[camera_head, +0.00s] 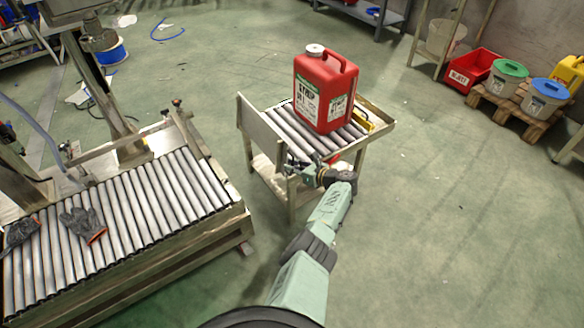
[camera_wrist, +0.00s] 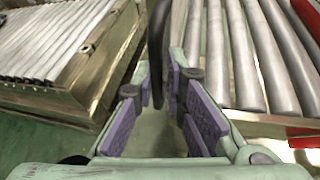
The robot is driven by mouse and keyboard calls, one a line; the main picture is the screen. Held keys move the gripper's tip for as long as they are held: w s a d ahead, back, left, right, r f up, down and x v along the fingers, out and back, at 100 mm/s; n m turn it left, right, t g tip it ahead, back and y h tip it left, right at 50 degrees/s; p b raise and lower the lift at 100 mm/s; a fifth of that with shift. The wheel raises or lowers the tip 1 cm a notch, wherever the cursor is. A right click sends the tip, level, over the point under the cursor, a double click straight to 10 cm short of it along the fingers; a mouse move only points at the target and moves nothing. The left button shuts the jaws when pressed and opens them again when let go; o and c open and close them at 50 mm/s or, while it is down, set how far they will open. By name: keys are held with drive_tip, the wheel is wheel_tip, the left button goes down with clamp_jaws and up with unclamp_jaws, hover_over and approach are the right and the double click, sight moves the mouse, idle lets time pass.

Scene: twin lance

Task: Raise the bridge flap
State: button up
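The bridge flap (camera_head: 262,128), a flat grey metal plate, stands steeply along the left side of the small roller cart (camera_head: 376,137), facing the larger conveyor. My gripper (camera_head: 297,168) is at the cart's near left corner, close to the flap's near end. In the wrist view my gripper (camera_wrist: 160,105) has its purple-padded fingers apart. A dark, narrow upright piece (camera_wrist: 158,45) shows between the fingertips, nearer the right finger. It looks like the flap's edge, but I cannot tell whether a finger touches it.
A red jerrycan (camera_head: 325,92) stands on the cart's rollers. The larger roller conveyor (camera_head: 135,210) is at the left, with grey gloves (camera_head: 84,225) on it, across a floor gap. Bins on a pallet (camera_head: 520,108) stand at the back right. The floor at right is clear.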

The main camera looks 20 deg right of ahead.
drive_tip(key=o, duration=0.3)
drive_tip(key=shift+o, duration=0.2)
drive_tip(key=v, duration=1.2)
